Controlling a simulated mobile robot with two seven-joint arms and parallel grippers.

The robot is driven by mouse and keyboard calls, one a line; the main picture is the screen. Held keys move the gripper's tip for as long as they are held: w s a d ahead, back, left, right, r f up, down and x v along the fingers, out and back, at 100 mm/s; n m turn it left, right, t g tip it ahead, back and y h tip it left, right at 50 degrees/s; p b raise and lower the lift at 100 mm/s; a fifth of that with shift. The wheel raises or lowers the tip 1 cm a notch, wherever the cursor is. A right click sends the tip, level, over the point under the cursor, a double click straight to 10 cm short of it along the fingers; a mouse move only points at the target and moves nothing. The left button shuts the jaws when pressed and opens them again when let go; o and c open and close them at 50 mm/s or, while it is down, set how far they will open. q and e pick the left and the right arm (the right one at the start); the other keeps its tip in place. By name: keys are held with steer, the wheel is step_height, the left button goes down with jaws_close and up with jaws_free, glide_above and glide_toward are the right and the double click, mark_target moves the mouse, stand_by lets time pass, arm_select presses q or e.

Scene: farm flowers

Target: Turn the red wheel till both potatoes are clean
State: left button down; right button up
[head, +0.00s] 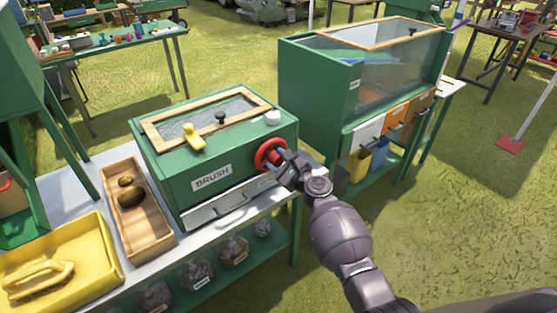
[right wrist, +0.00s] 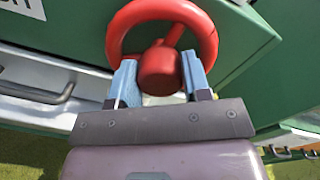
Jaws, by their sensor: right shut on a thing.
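The red wheel (head: 270,154) is on the front right of a green box labelled BRUSH (head: 215,170). My right gripper (head: 285,167) is shut on it. In the right wrist view the red wheel (right wrist: 162,20) fills the top, and the blue fingers of my right gripper (right wrist: 158,80) sit on both sides of its round red hub. Two brown potato-like lumps, one larger (head: 132,197) and one smaller (head: 125,181), lie in a wooden tray (head: 158,238) left of the box. My left gripper is not in view.
A yellow tray (head: 95,235) stands at the lower left. The box has a wood-framed top window (head: 165,135), a yellow lever (head: 194,137) and a front drawer (head: 235,204). Jars (head: 197,274) stand on the shelf below. A green glass-sided cabinet (head: 318,95) is close on the right.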

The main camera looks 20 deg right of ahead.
stand_by(0.3)
steer(key=o, duration=0.9)
steer(key=shift+s+d, duration=0.1)
steer(key=shift+s, duration=0.05)
steer(key=p+v, duration=0.1)
steer(key=v, duration=0.9)
steer(key=shift+s+d, duration=0.1)
steer(key=shift+s, duration=0.15)
